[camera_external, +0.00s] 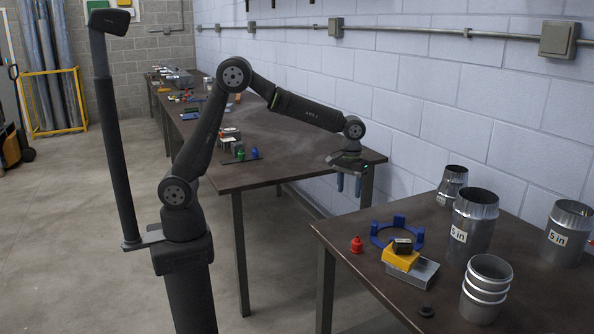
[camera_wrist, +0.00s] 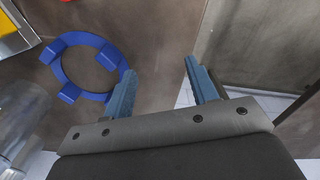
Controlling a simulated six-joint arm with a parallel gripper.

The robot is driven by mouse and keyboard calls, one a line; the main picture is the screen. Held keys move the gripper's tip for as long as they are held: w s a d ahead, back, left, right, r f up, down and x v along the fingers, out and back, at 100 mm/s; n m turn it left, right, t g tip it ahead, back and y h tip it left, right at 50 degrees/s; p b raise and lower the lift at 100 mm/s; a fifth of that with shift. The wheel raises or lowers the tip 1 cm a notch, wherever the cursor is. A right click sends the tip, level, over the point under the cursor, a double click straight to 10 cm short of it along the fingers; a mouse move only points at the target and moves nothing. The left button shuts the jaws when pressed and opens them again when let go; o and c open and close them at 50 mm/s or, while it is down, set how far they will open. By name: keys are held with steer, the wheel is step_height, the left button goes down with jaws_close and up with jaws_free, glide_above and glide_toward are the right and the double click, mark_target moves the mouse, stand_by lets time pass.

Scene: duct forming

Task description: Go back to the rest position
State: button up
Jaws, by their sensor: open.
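My gripper (camera_external: 348,184) hangs at the end of my arm, fingers pointing down, above the gap between the two tables. In the wrist view its two blue fingers (camera_wrist: 160,88) are spread apart with nothing between them. A blue ring with upright tabs (camera_external: 397,234) lies on the near right table; it also shows in the wrist view (camera_wrist: 64,68), left of the fingers and apart from them.
The near table (camera_external: 370,272) holds several metal ducts (camera_external: 473,222), a red piece (camera_external: 357,244), a yellow block (camera_external: 400,258) on a grey box (camera_external: 412,272) and a small black part (camera_external: 426,311). The far table (camera_external: 290,150) has clear space and small items. A block wall (camera_external: 430,100) stands behind.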

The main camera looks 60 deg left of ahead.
steer(key=w+a+n, duration=0.2)
steer(key=w+a, duration=0.1)
steer(key=a, duration=1)
steer(key=w+a+n, duration=0.2)
steer(key=w+a, duration=0.2)
steer(key=a, duration=1)
steer(key=shift+f+n, duration=0.2)
steer(key=shift+n, duration=0.2)
steer(key=shift+d, duration=0.1)
steer(key=s+d+m, duration=0.1)
steer(key=s+d, duration=0.1)
steer(key=d, duration=0.8)
steer(key=s+d+m, duration=0.1)
steer(key=d+m, duration=0.1)
steer(key=d, duration=0.7)
steer(key=shift+s+d+r, duration=0.2)
steer(key=shift+s+d, duration=0.2)
